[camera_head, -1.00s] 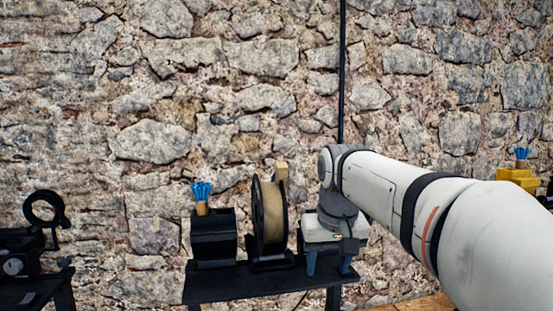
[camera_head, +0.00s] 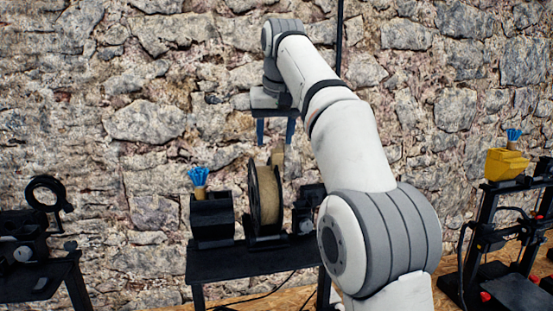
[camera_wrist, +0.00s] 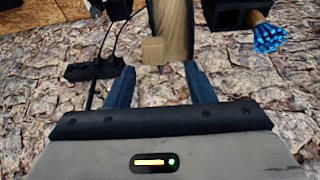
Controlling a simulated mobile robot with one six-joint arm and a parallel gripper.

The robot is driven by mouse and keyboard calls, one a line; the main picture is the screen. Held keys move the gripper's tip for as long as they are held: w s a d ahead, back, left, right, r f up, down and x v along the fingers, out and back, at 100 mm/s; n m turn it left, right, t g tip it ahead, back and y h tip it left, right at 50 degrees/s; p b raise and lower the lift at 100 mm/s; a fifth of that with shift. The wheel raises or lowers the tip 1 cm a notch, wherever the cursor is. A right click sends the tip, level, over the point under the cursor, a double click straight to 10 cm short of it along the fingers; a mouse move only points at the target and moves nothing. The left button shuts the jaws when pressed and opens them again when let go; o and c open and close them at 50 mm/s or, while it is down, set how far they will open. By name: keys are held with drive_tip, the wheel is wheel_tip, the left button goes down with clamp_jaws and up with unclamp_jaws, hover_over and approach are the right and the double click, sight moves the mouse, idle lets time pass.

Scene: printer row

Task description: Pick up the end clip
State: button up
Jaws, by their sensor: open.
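A small tan block, which I take for the end clip (camera_head: 278,157), shows at the upper right edge of the filament spool (camera_head: 265,200). It also shows in the wrist view (camera_wrist: 152,50), ahead of my fingers and in front of the tan spool (camera_wrist: 177,35). My gripper (camera_head: 275,134) is above the spool with its two blue fingers pointing down, apart and empty. In the wrist view my gripper (camera_wrist: 159,72) is open, with the clip lying between the lines of the fingertips. The gap between fingers and clip is hard to judge.
Left of the spool, a black box (camera_head: 212,220) carries a tan cup with blue sticks (camera_head: 199,180). Both stand on a black table (camera_head: 225,264). A black power strip (camera_wrist: 93,70) shows in the wrist view. A stone wall is behind; a printer (camera_head: 505,240) stands at right.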

sight(277, 151)
drive_tip(key=f, duration=0.3)
drive_tip(key=f+b, duration=0.1)
drive_tip(key=f, duration=0.1)
drive_tip(key=shift+w+d, duration=0.25)
drive_tip(key=shift+w, duration=0.15)
drive_tip(key=shift+w+f, duration=0.3)
drive_tip(key=shift+f, duration=0.2)
drive_tip(key=c, duration=1)
